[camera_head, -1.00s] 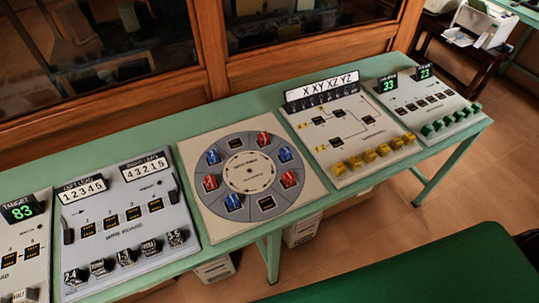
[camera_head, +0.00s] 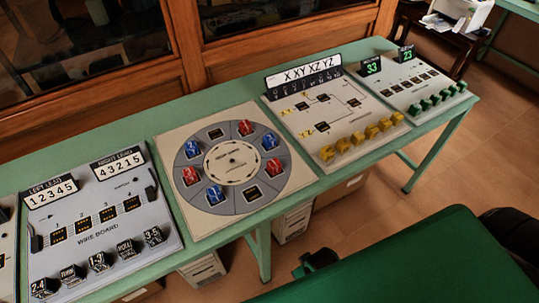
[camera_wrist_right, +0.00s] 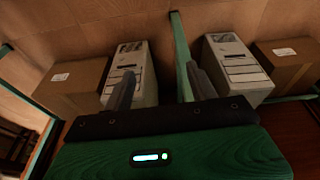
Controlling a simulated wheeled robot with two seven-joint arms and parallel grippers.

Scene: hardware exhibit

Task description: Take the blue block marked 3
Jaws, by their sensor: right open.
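Three blue blocks sit in a round grey dial (camera_head: 176,190) on a cream board in the head view. One is at upper left (camera_head: 192,148), one at upper right (camera_head: 270,140) and one at lower left (camera_head: 215,194). Their marks are too small to tell which is 3. Three red blocks (camera_head: 246,128) share the dial. My right gripper (camera_wrist_right: 160,82) is open and empty in the right wrist view, its fingers wide apart. It points toward the space beneath the table, with no blue block in that view. My left gripper is not in view.
The green table (camera_head: 140,150) also carries a wire board (camera_head: 100,215) with dark blocks, a board with yellow blocks (camera_head: 362,141) and one with green blocks (camera_head: 437,98). Computer cases (camera_wrist_right: 235,65) and cardboard boxes (camera_wrist_right: 75,85) stand below. A wooden glass-fronted cabinet (camera_head: 190,80) is behind.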

